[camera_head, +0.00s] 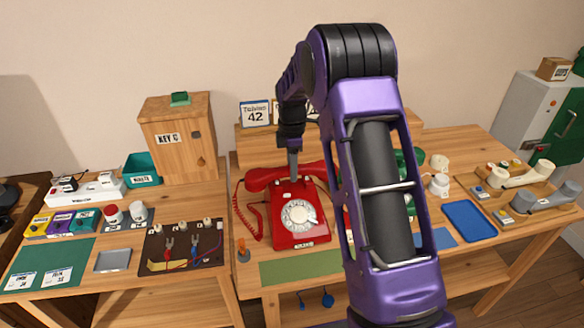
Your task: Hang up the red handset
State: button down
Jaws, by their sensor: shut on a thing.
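The red dial phone (302,220) stands on the wooden table, its white dial facing me. The red handset (262,178) lies across above the top of the phone, its left end sticking out past the body. Its right part is partly hidden behind my purple arm. From this view I cannot tell whether it rests in the cradle or is held just above it. A red coiled cord (241,213) hangs down at the left of the phone. My gripper (293,176) points down at the middle of the handset and is shut on it.
A green mat (300,267) lies in front of the phone. A small orange-topped item (243,250) stands at its left. A wooden key box (178,135) stands back left. A blue tray (469,221) and other handsets (525,177) lie to the right. My arm hides the table's middle right.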

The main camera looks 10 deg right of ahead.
jog(key=shift+f+b, duration=0.65)
jog(key=shift+f, duration=0.45)
jog(key=shift+c, duration=2.1)
grip_release()
notch_tip(320, 180, up, 18)
jog(key=p, duration=0.1)
jog(key=shift+f, duration=0.25)
